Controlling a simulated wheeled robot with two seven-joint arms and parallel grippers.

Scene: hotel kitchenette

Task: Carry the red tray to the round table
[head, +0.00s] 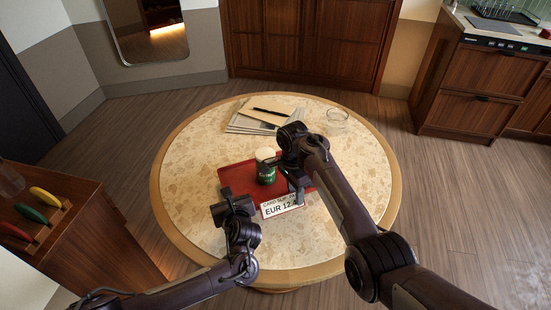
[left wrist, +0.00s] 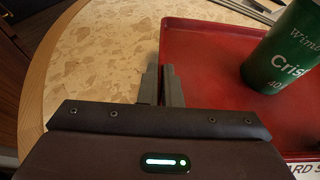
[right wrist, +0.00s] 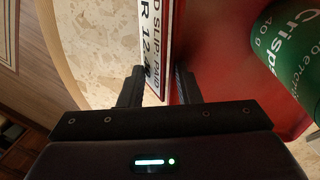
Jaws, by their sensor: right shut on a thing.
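The red tray (head: 228,181) is over the round table (head: 180,190); whether it touches the top is unclear. A green crisps can (head: 266,175) with a pale lid stands upright on it. A white card (head: 276,207) reading EUR 12.40 is at its front edge. My left gripper (left wrist: 161,84) has its fingers close together around the tray's left rim. My right gripper (right wrist: 158,88) is shut on the tray's rim near the card, whose end shows between the fingers. My right arm hides the tray's right part in the head view.
A wooden cabinet (head: 75,240) with coloured-handled items stands at left. A counter (head: 490,80) stands at right. Floor beside the table is clear.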

